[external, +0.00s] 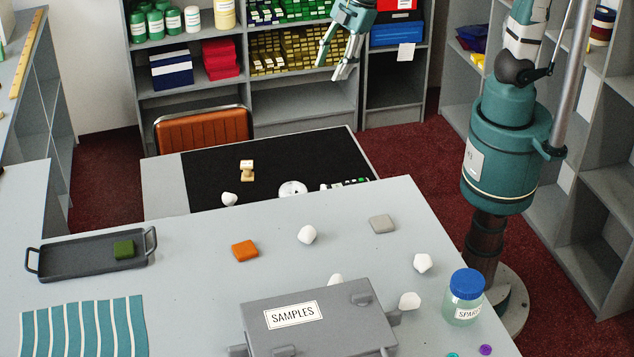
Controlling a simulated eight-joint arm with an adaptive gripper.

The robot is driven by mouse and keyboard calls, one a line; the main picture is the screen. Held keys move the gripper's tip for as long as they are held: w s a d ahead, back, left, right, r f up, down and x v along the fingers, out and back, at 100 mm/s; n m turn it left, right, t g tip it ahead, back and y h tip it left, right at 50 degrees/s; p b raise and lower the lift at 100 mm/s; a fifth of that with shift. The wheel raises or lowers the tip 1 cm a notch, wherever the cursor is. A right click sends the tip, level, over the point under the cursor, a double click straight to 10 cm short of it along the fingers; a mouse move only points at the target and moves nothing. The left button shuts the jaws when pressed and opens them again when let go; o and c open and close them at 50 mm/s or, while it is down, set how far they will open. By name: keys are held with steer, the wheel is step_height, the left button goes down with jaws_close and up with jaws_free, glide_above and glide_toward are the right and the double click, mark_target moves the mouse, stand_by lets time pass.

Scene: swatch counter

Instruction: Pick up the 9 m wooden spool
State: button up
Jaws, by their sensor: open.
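A small pale wooden spool (247,170) stands on the black mat (215,185) on the table behind the counter. Any length marking on it is too small to read. My gripper (331,69) hangs at the top of the external view, up and to the right of the spool in the picture and well apart from it. Its fingers are spread, with nothing between them, and they show against the shelves behind.
White lumps, one (229,199) by the mat's front edge, a white disc (293,188) and small pieces lie near the spool. The counter holds a grey SAMPLES case (350,325), a blue-lidded jar (465,297) and a dark tray (75,262). An orange chair (203,131) stands behind the table.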

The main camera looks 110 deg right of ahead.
steer(key=w+d+f+n+g+b, duration=0.1)
steer(key=w+d+f+n, duration=0.2)
steer(key=w+f, duration=0.45)
steer(key=n+g+b, duration=0.2)
steer(key=n+g, duration=0.1)
steer(key=n, duration=0.3)
glide_above(247, 163)
step_height(247, 163, down, 24)
steer(key=shift+a+r, duration=0.1)
steer(key=shift+r, duration=0.15)
steer(key=shift+f, duration=0.3)
steer(key=shift+f+b, duration=0.3)
steer(key=shift+f, duration=1)
